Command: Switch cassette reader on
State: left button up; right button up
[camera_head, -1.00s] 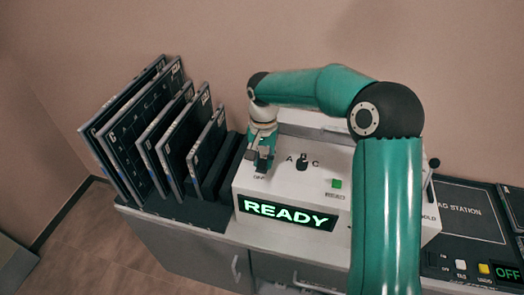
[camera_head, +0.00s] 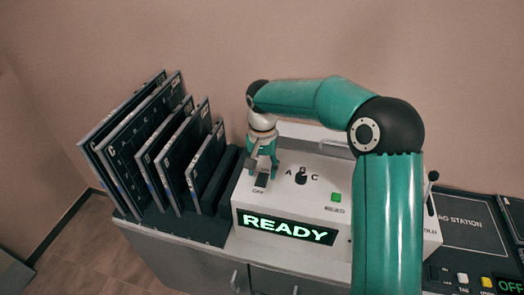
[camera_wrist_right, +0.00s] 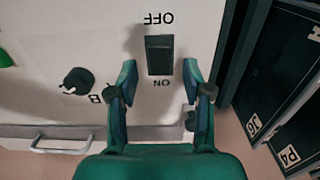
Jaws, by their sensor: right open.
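The cassette reader (camera_head: 246,198) is a pale box with a lit green READY display (camera_head: 289,229) on its front. The switch also shows in the right wrist view (camera_wrist_right: 160,55), between OFF and ON labels; I cannot tell which side is pressed. My right gripper (camera_head: 263,165) is open and empty just behind and above the switch. In the right wrist view its fingertips (camera_wrist_right: 160,68) stand on either side of the switch's ON end, apart from it. My left gripper is out of view.
A black knob (camera_head: 301,176) marked A, B, C and a green button (camera_head: 336,197) sit on the reader's top. Several dark upright cassettes (camera_head: 128,145) stand in a rack at the left. A dark tag station (camera_head: 470,225) lies at the right.

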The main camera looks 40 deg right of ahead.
aim_at(262, 176)
notch_tip(262, 176, up, 10)
dwell(0.4)
jog(key=shift+a, duration=0.1)
